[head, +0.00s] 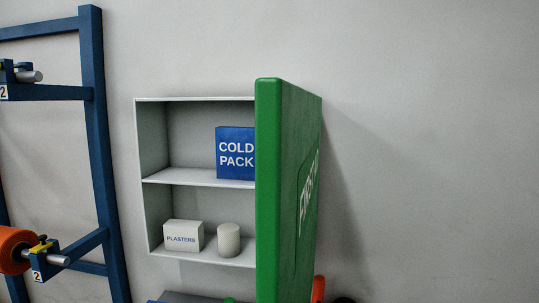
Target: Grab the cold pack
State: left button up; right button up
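The cold pack (235,153) is a blue box with white "COLD PACK" lettering. It stands upright on the upper shelf of a white wall cabinet (198,178), towards the right side. Its right edge is cut off from view by the open green cabinet door (290,190). The door stands swung out towards me, with white lettering on its outer face. Neither of my grippers shows in the head view.
On the lower shelf are a white "PLASTERS" box (183,235) and a pale cylinder (229,240). A blue rack (95,150) with an orange roll (14,250) stands at left. The wall right of the door is bare. Partly cut-off objects show at the bottom edge.

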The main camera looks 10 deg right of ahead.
aim_at(235, 146)
jog(key=j+z, duration=0.35)
jog(key=k+j+z, duration=0.2)
jog(key=j+z, duration=0.15)
jog(key=j, duration=0.15)
jog(key=k+j+z, duration=0.15)
jog(key=j+z, duration=0.2)
jog(key=j, duration=0.1)
